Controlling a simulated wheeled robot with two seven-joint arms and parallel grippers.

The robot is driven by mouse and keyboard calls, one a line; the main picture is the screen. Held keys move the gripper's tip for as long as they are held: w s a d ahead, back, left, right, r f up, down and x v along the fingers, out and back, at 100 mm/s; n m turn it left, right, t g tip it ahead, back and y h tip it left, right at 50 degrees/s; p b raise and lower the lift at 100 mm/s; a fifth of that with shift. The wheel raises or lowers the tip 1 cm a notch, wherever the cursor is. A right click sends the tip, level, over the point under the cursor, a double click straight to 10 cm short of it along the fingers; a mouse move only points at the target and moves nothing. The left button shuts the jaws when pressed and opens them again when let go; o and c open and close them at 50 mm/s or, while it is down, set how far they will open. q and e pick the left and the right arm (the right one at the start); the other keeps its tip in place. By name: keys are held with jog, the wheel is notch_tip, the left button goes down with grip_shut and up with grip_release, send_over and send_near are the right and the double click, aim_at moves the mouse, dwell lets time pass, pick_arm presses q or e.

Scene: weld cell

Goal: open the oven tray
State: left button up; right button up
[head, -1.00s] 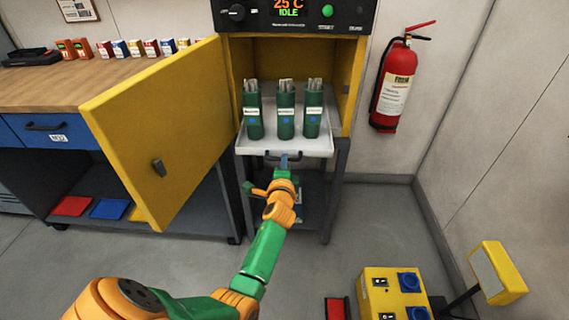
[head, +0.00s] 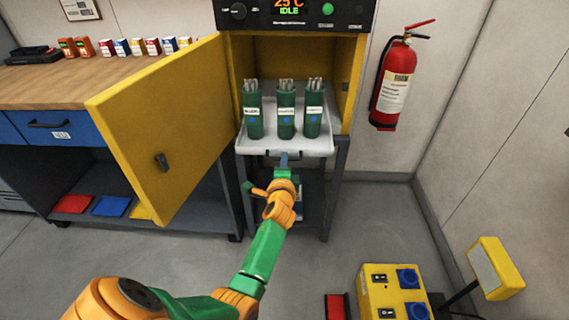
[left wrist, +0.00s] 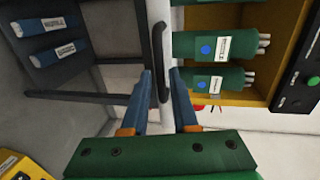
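The oven tray (head: 323,146) is a white tray at the oven opening, with its front edge out over the dark stand. Three green canisters (head: 285,112) with grey rods stand upright on it. Its dark handle (head: 270,153) is on the front. My left gripper (head: 284,160) is at this handle. In the left wrist view, the fingers (left wrist: 161,75) are apart, one on each side of the black handle bar (left wrist: 158,38), with a gap visible. The yellow oven door (head: 165,120) stands wide open to the left. My right gripper is not in view.
A wooden workbench (head: 60,85) with small boxes is on the left. A red fire extinguisher (head: 397,80) hangs on the right wall. A yellow box with blue sockets (head: 392,290) stands at the lower right.

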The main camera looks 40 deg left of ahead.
pick_arm(q)
jog(key=p+v, duration=0.1)
jog(key=v, duration=0.6)
jog(key=shift+p, duration=0.3)
jog(key=s+d+f+n+g+h+p, duration=0.1)
jog(key=s+d+f+g+h+p, duration=0.1)
jog(key=s+d+f, duration=0.35)
jog(key=s+d+f+n+g+h+p, duration=0.1)
jog(key=s+d+f+g+h, duration=0.15)
jog(key=f, duration=0.65)
jog(key=s+d+f+n+g+h+p, duration=0.1)
jog(key=s+d+f+g+h+p, duration=0.15)
jog(key=s+f, duration=0.4)
jog(key=s+f+n+g, duration=0.2)
jog(key=s+f, duration=0.3)
jog(key=s, duration=0.7)
jog(key=s+f+n+g+h+p, duration=0.1)
jog(key=s+f+n+g, duration=0.2)
jog(key=s, duration=0.9)
jog(key=shift+s+f+n+p, duration=0.15)
jog(key=shift+f+n+p, duration=0.15)
jog(key=shift+f+n, duration=0.5)
